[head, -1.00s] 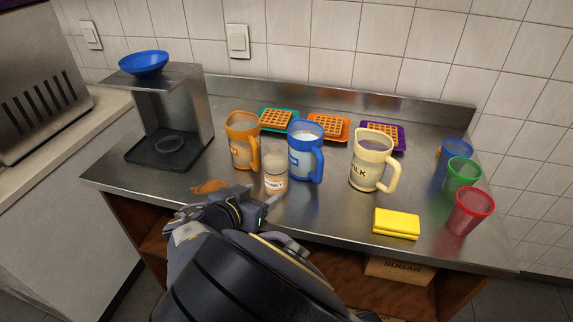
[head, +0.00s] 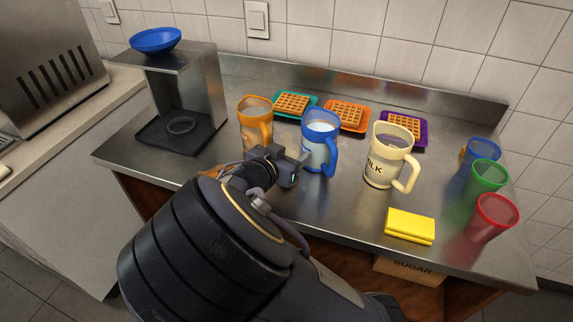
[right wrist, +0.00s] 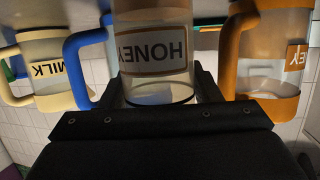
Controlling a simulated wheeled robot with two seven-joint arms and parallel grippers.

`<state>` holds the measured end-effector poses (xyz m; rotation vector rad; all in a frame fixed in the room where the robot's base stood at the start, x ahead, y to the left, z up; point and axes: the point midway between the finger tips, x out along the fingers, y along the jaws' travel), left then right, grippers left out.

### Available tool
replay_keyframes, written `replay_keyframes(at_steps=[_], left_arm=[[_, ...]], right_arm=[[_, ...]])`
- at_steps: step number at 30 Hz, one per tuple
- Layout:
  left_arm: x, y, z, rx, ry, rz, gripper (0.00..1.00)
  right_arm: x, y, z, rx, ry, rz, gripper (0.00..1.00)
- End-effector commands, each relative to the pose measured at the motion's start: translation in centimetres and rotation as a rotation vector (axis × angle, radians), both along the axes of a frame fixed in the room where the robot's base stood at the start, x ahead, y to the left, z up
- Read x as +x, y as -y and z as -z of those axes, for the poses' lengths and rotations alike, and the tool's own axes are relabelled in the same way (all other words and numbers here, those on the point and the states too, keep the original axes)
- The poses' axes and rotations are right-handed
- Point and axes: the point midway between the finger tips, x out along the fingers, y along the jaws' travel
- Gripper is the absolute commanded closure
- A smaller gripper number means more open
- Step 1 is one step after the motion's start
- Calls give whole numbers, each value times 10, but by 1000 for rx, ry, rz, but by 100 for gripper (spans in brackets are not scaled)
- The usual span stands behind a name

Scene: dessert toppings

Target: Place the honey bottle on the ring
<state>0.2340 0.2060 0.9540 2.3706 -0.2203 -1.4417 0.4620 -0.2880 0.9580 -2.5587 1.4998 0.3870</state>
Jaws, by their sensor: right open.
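The honey bottle (right wrist: 155,50) stands between the two fingers of my right gripper in the right wrist view, its HONEY label facing the camera. My right gripper (head: 289,163) is open around the bottle; whether a finger touches it I cannot tell. The ring (head: 181,125) lies empty on the black base of the metal stand (head: 205,95) at the left of the counter. My left gripper is not in view.
An orange jug (head: 256,119), blue jug (head: 318,150) and cream milk jug (head: 385,165) stand close by the gripper. Waffles on coloured plates lie behind. A yellow sponge (head: 410,223) and coloured cups (head: 493,218) are at right. A blue bowl (head: 155,40) tops the stand.

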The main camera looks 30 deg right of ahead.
Motion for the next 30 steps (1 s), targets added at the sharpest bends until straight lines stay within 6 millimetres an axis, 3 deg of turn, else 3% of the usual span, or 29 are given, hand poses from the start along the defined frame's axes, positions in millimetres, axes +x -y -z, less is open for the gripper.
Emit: replay_keyframes(at_steps=[5,14,23,30], left_arm=[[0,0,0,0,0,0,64],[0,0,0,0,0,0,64],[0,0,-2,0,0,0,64],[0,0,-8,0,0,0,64]], right_arm=[[0,0,0,0,0,-1,43],[0,0,0,0,1,0,80],[1,0,-9,2,4,-1,81],[1,-1,-56,8,7,-2,81]])
